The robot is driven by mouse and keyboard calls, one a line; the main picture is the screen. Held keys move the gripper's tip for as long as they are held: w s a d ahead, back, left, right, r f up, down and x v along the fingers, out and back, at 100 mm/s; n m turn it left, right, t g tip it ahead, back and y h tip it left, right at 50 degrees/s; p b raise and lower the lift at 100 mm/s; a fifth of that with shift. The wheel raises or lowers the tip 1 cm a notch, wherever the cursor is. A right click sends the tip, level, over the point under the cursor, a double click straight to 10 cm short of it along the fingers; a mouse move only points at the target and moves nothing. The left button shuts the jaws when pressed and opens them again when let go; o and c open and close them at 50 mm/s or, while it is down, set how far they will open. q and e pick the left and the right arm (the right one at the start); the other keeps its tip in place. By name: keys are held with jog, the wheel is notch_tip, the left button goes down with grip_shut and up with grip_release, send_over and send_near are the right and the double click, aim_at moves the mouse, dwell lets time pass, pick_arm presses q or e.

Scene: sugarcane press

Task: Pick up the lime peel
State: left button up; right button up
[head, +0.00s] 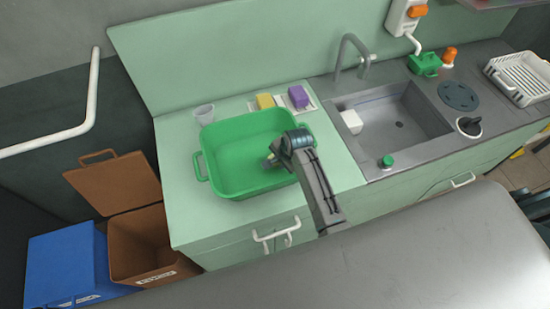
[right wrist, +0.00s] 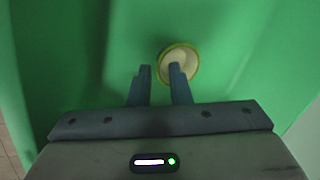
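The lime peel (right wrist: 190,55) shows in the right wrist view as a round half shell with a green rim and a pale inside. It lies on the floor of the green tub (head: 215,140). My right gripper (head: 269,162) reaches into the right part of the tub. In the right wrist view its two fingers (right wrist: 160,70) are apart with nothing held between them. The right finger overlaps the peel in the picture; the left finger is off to its left. I cannot tell whether the finger touches it. In the head view I cannot make out the peel. My left gripper is not in view.
A clear cup (head: 204,113), a yellow sponge (head: 265,101) and a purple sponge (head: 298,96) stand behind the tub. The sink (head: 385,125) is to the right. A brown bin (head: 150,245) and a blue bin (head: 68,268) are at the left. Tub walls surround the gripper.

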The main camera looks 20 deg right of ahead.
jog(key=shift+x, duration=0.85)
grip_shut()
